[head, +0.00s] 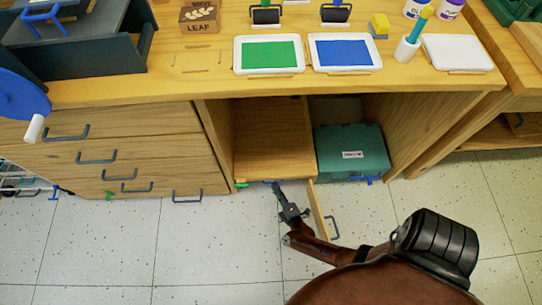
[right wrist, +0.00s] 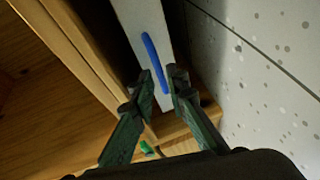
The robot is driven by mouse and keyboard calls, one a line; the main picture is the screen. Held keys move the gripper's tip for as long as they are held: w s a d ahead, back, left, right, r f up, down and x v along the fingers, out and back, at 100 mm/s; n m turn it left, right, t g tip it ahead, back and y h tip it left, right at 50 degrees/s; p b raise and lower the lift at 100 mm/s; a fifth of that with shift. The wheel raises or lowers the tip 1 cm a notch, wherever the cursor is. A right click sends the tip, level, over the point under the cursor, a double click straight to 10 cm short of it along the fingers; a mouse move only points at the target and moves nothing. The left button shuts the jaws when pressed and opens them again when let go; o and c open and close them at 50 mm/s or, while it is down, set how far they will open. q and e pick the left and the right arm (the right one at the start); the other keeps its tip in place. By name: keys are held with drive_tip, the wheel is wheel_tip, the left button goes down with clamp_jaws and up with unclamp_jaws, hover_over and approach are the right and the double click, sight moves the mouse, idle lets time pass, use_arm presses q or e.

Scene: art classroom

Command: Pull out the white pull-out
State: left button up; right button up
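The white pull-out (right wrist: 136,18) shows in the right wrist view as a pale front panel with a long blue bar handle (right wrist: 151,50). In the head view its front is mostly hidden under the wooden top of the middle compartment; only a bit of blue shows near my fingertips. My right gripper (head: 279,190) reaches in low at the front of that compartment. In the right wrist view my right gripper (right wrist: 161,78) is open, its fingers apart on either side of the handle's line. I cannot tell whether they touch it. My left gripper is not in view.
A narrow wooden door (head: 318,208) with a handle stands open beside my right gripper. A teal box (head: 352,150) sits right of the wooden unit (head: 272,135). Closed drawers (head: 130,165) are at the left. Ink pads and pots stand on the desktop. The tiled floor is clear.

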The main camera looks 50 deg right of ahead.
drive_tip(key=shift+b+x, duration=0.3)
drive_tip(key=shift+x, duration=0.75)
drive_tip(key=shift+c, duration=0.4)
clamp_jaws()
